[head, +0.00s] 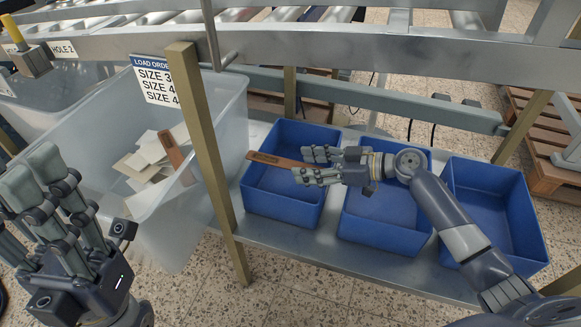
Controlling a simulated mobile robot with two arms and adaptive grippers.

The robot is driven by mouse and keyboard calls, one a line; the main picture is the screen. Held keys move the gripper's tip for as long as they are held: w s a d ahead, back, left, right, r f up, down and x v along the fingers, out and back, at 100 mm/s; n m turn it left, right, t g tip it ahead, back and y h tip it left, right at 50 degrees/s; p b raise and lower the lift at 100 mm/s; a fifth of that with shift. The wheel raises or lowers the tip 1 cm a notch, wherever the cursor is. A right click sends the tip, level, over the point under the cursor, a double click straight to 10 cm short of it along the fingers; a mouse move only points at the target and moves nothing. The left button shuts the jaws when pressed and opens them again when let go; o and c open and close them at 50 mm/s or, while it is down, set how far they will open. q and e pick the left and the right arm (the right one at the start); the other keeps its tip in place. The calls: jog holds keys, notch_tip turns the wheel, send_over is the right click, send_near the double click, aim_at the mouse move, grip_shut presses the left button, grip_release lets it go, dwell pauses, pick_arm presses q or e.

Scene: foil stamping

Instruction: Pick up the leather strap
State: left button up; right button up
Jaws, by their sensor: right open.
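A brown leather strap (272,159) shows over the left blue bin, its far end near that bin's left rim. Its right end reaches the fingers of my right gripper (305,165), which is open around or beside that end; I cannot tell whether they touch. My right arm comes in from the lower right, across the middle blue bin. My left gripper (45,180) is at the left edge, fingers pointing up, in front of the clear bin and far from the strap. Whether its fingers are open or shut is unclear.
Blue bins stand in a row on a metal shelf: left (265,204), middle (375,238), right (500,245). A clear plastic bin (225,110) holds pale pieces and a brown piece (176,153). A wooden post (207,160) stands between it and the blue bins. A conveyor frame (380,45) runs above.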

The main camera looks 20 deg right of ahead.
aim_at(290, 165)
jog(key=shift+x, duration=1.4)
jog(key=c, duration=0.9)
